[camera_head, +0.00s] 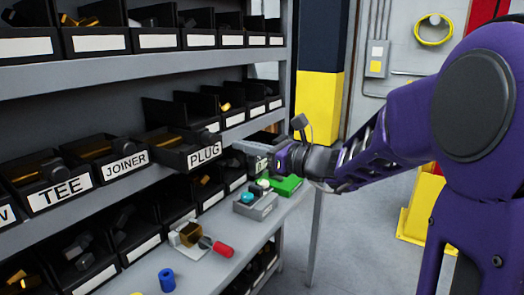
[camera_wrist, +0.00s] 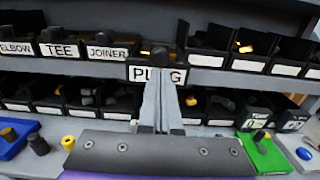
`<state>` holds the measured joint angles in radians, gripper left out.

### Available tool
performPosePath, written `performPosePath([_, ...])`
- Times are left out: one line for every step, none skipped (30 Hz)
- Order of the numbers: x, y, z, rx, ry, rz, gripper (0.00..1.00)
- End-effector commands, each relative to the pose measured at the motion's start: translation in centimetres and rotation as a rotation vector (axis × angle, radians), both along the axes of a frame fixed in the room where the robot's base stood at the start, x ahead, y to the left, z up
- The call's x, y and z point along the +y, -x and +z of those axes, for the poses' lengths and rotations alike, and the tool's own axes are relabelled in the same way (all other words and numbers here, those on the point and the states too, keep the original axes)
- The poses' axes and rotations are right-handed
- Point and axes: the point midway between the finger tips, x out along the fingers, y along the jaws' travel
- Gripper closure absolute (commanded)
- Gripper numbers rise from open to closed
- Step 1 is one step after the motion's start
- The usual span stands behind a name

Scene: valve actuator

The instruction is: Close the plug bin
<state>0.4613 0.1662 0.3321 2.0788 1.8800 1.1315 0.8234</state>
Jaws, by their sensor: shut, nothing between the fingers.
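The plug bin (camera_head: 181,158) is a black open-topped bin with a white PLUG label on its front. It sits on the middle shelf and sticks out past the shelf edge, farther than the joiner bin (camera_head: 105,151). In the wrist view the PLUG label (camera_wrist: 142,73) is larger and lower than its neighbours' labels. My gripper (camera_head: 238,147) is shut and empty, in front of and to the right of the plug bin's front. In the wrist view its fingertips (camera_wrist: 160,84) overlap the label's middle; whether they touch it I cannot tell.
The tee bin (camera_head: 55,190) stands to the left of the joiner bin. Black bins fill the shelf above and the row below.

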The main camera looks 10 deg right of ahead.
Motion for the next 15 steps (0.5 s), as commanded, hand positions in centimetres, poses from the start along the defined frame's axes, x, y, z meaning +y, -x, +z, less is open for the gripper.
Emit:
performPosePath([1.0,-0.7,0.0,-0.001,-0.001,0.005,1.00])
performPosePath([1.4,-1.0,0.0,-0.001,-0.001,0.003,1.00])
performPosePath([2.0,-1.5,0.0,-0.001,-0.001,0.003,1.00])
performPosePath([2.5,-1.8,0.0,-0.001,0.001,0.004,1.00])
performPosePath([2.8,-2.1,0.0,-0.001,0.001,0.003,1.00])
performPosePath([3.2,-2.5,0.0,-0.001,0.001,0.003,1.00])
performPosePath([3.5,-2.7,0.0,0.000,0.000,0.001,1.00])
performPosePath([3.8,-2.9,0.0,-0.001,0.001,0.001,1.00])
performPosePath([4.1,-3.2,0.0,-0.001,0.001,0.002,1.00])
performPosePath([4.3,-3.3,0.0,-0.001,0.001,0.002,1.00])
performPosePath([4.5,-3.5,0.0,-0.001,0.001,0.001,1.00])
performPosePath([4.6,-3.6,0.0,0.000,0.001,0.001,1.00])
performPosePath([4.7,-3.7,0.0,0.000,0.001,0.001,1.00])
performPosePath([4.8,-3.7,0.0,0.000,0.001,0.001,1.00])
performPosePath([4.8,-3.8,0.0,0.000,0.001,0.000,1.00])
